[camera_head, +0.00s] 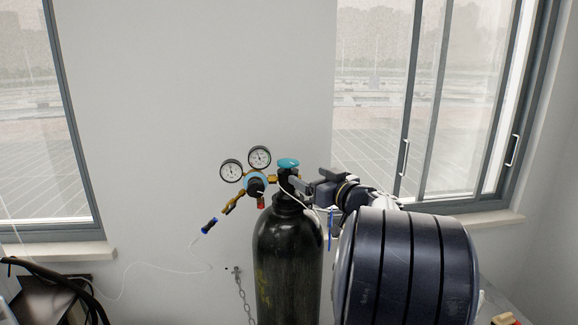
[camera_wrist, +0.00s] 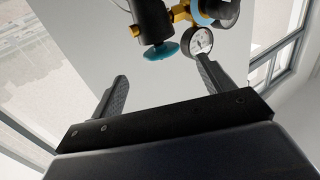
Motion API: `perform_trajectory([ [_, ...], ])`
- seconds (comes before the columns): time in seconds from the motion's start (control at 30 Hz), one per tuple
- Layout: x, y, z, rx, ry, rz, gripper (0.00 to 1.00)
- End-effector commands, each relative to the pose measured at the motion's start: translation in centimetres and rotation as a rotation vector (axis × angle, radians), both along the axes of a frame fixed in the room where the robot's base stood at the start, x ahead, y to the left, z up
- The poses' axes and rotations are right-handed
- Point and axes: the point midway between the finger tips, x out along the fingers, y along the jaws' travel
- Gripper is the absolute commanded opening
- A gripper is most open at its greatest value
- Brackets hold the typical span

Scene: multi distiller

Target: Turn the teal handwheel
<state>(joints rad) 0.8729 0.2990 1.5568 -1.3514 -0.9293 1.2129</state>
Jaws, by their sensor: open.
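The teal handwheel (camera_head: 288,162) sits on top of the valve of a black gas cylinder (camera_head: 287,255). In the wrist view the handwheel (camera_wrist: 160,51) lies ahead of my gripper (camera_wrist: 161,67), roughly centred between the two fingertips. The fingers are spread wide and nothing is held between them. In the head view my gripper (camera_head: 294,181) comes in from the right, just below and beside the handwheel. Whether a finger touches the valve there cannot be told.
A thin white hose trails left. A chain (camera_head: 242,295) hangs beside the cylinder. Wall and windows stand behind.

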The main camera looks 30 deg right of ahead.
Motion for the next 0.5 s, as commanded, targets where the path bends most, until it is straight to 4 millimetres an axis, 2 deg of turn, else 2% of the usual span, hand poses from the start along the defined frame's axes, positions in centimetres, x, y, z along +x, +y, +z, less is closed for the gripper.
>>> perform_trajectory([
  [0.1,2.6,0.2,0.2,0.003,0.000,0.005,0.76],
  [0.3,6.1,0.3,0.1,0.002,0.000,0.002,0.76],
  [0.5,7.9,0.2,0.1,0.001,-0.001,0.000,0.76],
])
